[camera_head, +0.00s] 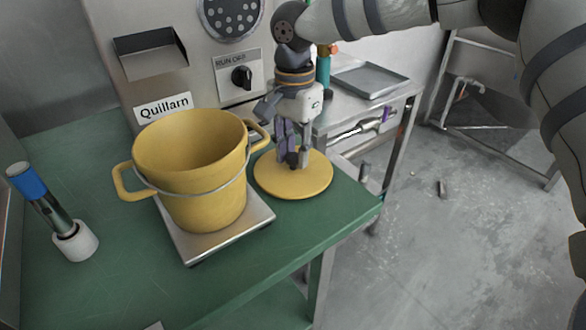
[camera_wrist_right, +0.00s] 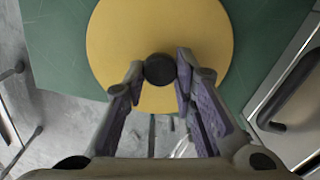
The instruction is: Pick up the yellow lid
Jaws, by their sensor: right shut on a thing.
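The yellow lid (camera_head: 310,184) is a flat round disc on the green table, just right of the yellow pot (camera_head: 215,195). In the right wrist view the lid (camera_wrist_right: 150,30) has a black knob (camera_wrist_right: 159,69) at its middle. My right gripper (camera_head: 293,160) comes down from above and is shut on the knob. Its fingers (camera_wrist_right: 158,74) stand on either side of the knob in the wrist view. The lid looks flat on the table; I cannot tell whether it has any lift. My left gripper is not in view.
The pot stands on a metal plate (camera_head: 190,248) in front of the grinder machine (camera_head: 185,75). A blue-topped cylinder in a white holder (camera_head: 75,242) stands at the left. The green table (camera_head: 330,228) has its edge just right of the lid. A metal side table holds a tray (camera_head: 370,80).

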